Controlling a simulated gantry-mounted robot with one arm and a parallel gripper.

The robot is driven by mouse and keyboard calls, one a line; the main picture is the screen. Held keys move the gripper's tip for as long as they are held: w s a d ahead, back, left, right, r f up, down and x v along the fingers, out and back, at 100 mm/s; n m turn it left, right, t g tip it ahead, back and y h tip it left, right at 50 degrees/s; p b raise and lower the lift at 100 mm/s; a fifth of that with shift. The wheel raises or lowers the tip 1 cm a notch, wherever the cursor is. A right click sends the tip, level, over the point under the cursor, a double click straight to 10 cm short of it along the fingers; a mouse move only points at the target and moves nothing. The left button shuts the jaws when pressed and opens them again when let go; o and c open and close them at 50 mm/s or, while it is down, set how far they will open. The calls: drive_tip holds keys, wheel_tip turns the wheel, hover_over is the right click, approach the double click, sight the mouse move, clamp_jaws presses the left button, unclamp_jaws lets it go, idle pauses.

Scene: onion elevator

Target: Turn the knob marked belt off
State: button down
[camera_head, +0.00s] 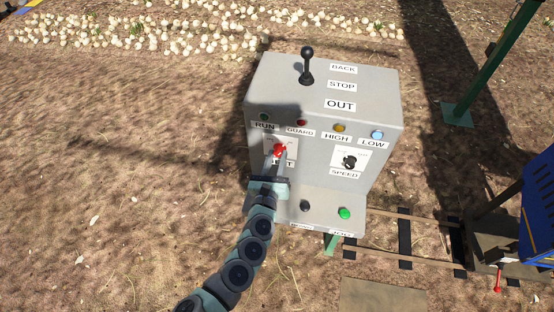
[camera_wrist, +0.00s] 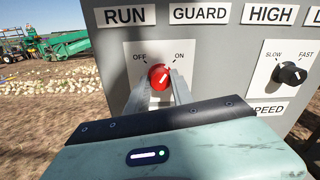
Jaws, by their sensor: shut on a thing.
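The red belt knob (camera_wrist: 159,76) sits on a white plate (camera_wrist: 137,56) marked OFF at the left and ON at the right. A short pale mark on its face seems to slant toward the upper right, the ON side. My gripper (camera_wrist: 161,90) has its two fingers shut on the knob's sides, reaching in from below. In the head view the red knob (camera_head: 279,149) is on the front of the grey control box (camera_head: 385,92), and my gripper (camera_head: 277,159) meets it from below. The label under the knob is mostly hidden by my fingers.
Right of it is a black speed knob (camera_head: 349,162). A black lever (camera_head: 307,65) stands on top. A black button (camera_head: 305,206) and a green button (camera_head: 344,213) sit below.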

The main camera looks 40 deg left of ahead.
drive_tip(key=n+b, duration=0.2)
drive_tip(key=n, duration=0.2)
drive_tip(key=shift+f+n, duration=0.15)
drive_tip(key=shift+n, duration=0.15)
drive_tip(key=n+b, duration=0.2)
drive_tip(key=n, duration=0.1)
drive_tip(key=shift+n, duration=0.3)
drive_tip(key=n+b, duration=0.1)
drive_tip(key=n, duration=0.2)
drive_tip(key=shift+a+n, duration=0.1)
drive_tip(key=shift+n, duration=0.2)
drive_tip(key=shift+n+b, duration=0.3)
drive_tip(key=shift+n, duration=1.6)
drive_tip(key=c, duration=1.1)
unclamp_jaws()
